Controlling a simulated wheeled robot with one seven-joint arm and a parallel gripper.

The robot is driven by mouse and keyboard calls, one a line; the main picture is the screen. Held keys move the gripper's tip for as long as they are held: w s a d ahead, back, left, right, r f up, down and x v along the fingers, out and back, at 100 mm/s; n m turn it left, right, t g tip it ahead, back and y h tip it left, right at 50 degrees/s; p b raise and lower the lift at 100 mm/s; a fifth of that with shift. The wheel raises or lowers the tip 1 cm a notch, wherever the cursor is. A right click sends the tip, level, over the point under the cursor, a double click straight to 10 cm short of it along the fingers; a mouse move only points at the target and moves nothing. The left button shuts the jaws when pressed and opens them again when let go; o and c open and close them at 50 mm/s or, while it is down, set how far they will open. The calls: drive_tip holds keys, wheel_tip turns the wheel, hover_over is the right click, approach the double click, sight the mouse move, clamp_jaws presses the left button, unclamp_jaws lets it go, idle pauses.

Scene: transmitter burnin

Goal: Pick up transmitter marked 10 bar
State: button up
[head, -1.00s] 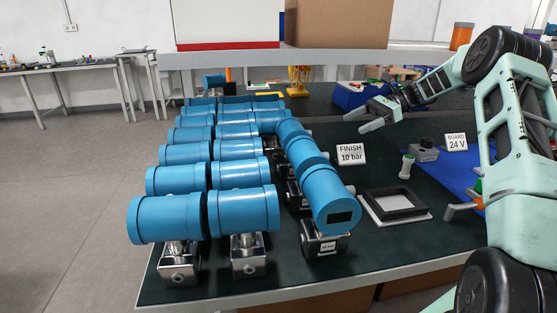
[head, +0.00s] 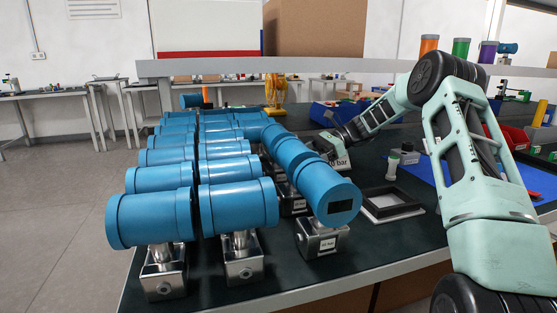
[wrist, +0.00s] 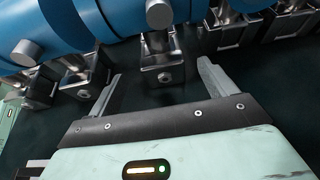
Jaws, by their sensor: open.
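Several blue cylindrical transmitters on metal base blocks stand in rows on the dark bench. The front transmitter of the right row (head: 325,195) has a small base label, too small to read surely. The 10 bar sign (head: 343,163) is partly covered by my gripper (head: 322,150), which is at the right side of that row. In the wrist view my gripper (wrist: 157,76) is open and empty between its fingers. A transmitter's metal base block (wrist: 163,74) lies just ahead, between the fingertips, under a blue housing. I cannot tell which transmitter is marked 10 bar.
A black square frame on a white plate (head: 368,212) lies right of the row. A small white-capped cylinder (head: 392,165) stands behind it, near a blue mat (head: 435,178). Neighbouring transmitters stand close on both sides of the base block. A cardboard box (head: 315,28) is on the back shelf.

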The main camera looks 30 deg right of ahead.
sight(279, 168)
drive_tip(key=b+x, duration=0.2)
drive_tip(key=x, duration=0.7)
drive_tip(key=shift+w+r, duration=0.1)
clamp_jaws()
drive_tip(key=shift+r, duration=0.3)
